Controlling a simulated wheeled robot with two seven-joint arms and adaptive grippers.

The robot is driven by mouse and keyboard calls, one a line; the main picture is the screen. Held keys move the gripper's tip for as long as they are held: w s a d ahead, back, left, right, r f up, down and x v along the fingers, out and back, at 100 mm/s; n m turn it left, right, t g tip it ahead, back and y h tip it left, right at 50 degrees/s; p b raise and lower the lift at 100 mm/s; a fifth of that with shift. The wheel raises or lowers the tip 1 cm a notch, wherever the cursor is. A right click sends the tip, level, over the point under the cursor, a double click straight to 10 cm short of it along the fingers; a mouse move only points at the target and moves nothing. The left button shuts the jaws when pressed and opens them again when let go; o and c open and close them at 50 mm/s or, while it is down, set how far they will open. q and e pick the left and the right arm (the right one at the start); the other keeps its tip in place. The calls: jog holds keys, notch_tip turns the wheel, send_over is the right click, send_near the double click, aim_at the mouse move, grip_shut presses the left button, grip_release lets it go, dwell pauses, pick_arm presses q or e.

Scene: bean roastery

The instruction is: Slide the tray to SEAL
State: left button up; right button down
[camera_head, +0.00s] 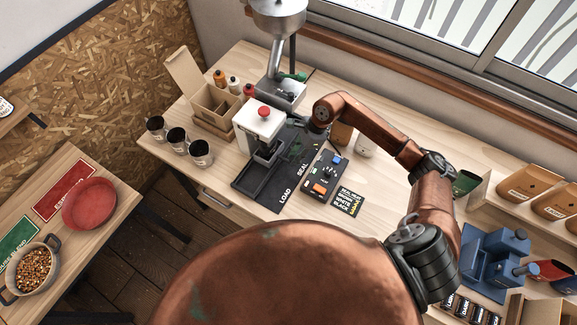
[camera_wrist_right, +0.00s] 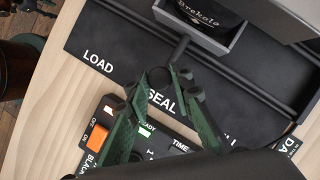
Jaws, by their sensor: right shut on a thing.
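The tray (camera_wrist_right: 212,40) is grey and holds a dark pouch marked in white letters. A dark handle (camera_wrist_right: 181,50) with a round end sticks out from its near side. My right gripper (camera_wrist_right: 160,77) has its green-padded fingers on either side of that handle end and is shut on it. The black track (camera_head: 255,186) carries the white words LOAD and SEAL. In the wrist view the tray sits on the track beyond SEAL (camera_wrist_right: 162,98), to the right of LOAD (camera_wrist_right: 99,61). My left gripper is not in view.
The white sealer (camera_head: 258,128) with a red button stands at the track's back. A control panel (camera_head: 321,184) with an orange switch lies close beside the track. Steel cups (camera_head: 177,140) and a cardboard box (camera_head: 213,105) stand to the left. The LOAD end of the track is clear.

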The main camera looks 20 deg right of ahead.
jog(key=shift+w+d+f+b, duration=0.15)
jog(key=shift+w+d+b, duration=0.25)
jog(key=shift+d, duration=0.3)
jog(key=c, duration=1.7)
grip_release()
jog(key=shift+w, duration=0.1)
jog(key=v, duration=1.2)
jog(key=shift+a, duration=0.15)
